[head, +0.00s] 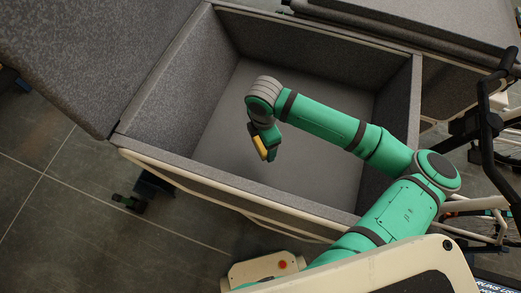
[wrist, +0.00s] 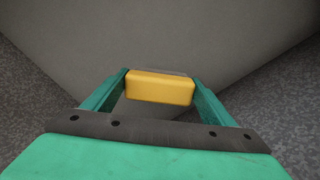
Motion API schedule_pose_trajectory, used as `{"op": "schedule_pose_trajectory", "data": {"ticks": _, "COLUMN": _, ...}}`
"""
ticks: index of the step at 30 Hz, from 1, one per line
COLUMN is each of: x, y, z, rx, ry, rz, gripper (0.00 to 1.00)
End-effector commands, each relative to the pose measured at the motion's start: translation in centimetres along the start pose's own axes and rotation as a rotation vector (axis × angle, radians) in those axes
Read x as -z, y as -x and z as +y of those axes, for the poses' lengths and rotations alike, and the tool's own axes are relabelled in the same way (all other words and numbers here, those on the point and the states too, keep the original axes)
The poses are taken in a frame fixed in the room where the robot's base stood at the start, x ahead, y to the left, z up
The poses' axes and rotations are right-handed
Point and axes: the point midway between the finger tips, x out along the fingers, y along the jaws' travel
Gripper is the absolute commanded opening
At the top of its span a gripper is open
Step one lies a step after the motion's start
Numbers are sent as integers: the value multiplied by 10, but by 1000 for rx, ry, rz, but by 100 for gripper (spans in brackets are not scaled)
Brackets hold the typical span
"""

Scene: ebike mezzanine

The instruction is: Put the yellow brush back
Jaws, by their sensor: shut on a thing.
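The yellow brush (wrist: 160,88) is a small yellow block with a thin pale edge along its far side. My gripper (wrist: 158,92) is shut on it, with one green finger at each end. In the head view the brush (head: 259,146) shows at the tip of my gripper (head: 265,146), above the inside of a large grey-lined cargo box (head: 185,165). The box is open and looks empty. I cannot tell the exact height of the brush above the box floor (head: 300,175).
The box's grey lid (head: 80,55) stands open at the left. A second grey cargo box (head: 430,25) is at the back right. Black handlebars (head: 485,110) stand at the right. The tiled floor (head: 60,220) at the lower left is mostly clear.

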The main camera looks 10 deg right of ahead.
Motion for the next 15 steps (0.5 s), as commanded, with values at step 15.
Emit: {"op": "schedule_pose_trajectory", "data": {"ticks": 15, "x": 2, "y": -61, "z": 1, "rx": 2, "ry": -1, "rz": 2, "gripper": 57}}
